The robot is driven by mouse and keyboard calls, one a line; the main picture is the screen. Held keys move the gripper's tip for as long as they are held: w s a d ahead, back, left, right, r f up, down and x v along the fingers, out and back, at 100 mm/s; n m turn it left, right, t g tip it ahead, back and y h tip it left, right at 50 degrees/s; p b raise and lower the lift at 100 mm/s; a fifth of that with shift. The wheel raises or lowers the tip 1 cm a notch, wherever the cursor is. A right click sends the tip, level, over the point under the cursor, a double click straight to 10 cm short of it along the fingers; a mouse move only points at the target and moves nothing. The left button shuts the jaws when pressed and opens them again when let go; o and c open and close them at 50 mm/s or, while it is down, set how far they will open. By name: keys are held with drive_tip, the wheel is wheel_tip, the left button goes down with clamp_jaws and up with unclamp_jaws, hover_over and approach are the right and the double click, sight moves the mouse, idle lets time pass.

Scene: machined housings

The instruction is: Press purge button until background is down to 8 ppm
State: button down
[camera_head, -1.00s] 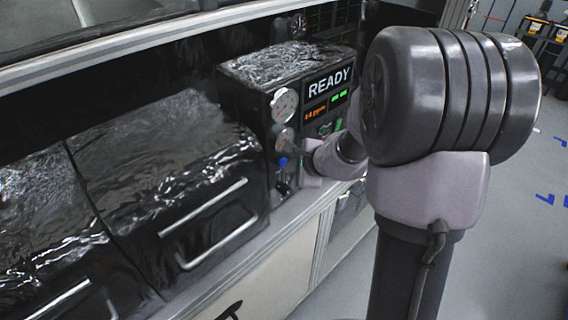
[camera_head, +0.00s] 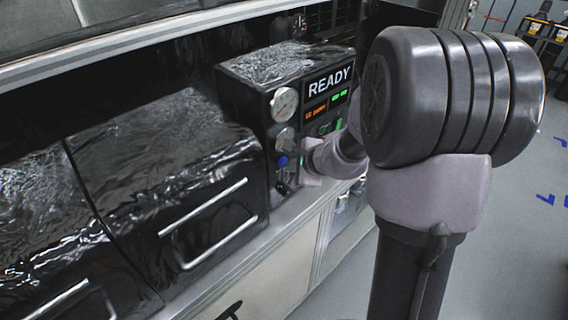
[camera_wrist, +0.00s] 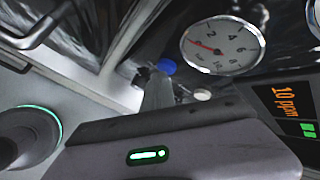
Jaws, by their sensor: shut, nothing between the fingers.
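The dark instrument panel (camera_head: 262,68) shows a lit READY sign (camera_head: 329,82). Its orange readout (camera_head: 316,114) is blurred in the head view. In the wrist view the orange readout (camera_wrist: 283,100) shows 10 ppm. A blue knob or button (camera_head: 283,161) sits low on the panel front; it also shows in the wrist view (camera_wrist: 167,67). A small pale round button (camera_wrist: 202,94) is beside it. Neither carries a readable label, so I cannot tell which is purge. My gripper (camera_wrist: 158,88) is shut and empty, with its tip close to the blue one; contact is unclear.
A round gauge (camera_wrist: 222,46) is above the pale button. Black cabinet fronts with metal handles (camera_head: 208,208) stand left of the panel. A pale counter edge (camera_head: 235,270) runs below. Open floor (camera_head: 525,220) lies at the right.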

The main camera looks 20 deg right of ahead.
drive_tip(key=shift+s+d, duration=0.15)
drive_tip(key=shift+s, duration=0.4)
drive_tip(key=s, duration=0.1)
drive_tip(key=s+d+b, duration=0.1)
drive_tip(key=s, duration=0.2)
drive_tip(key=shift+s+d, duration=0.35)
drive_tip(key=shift+d, duration=0.05)
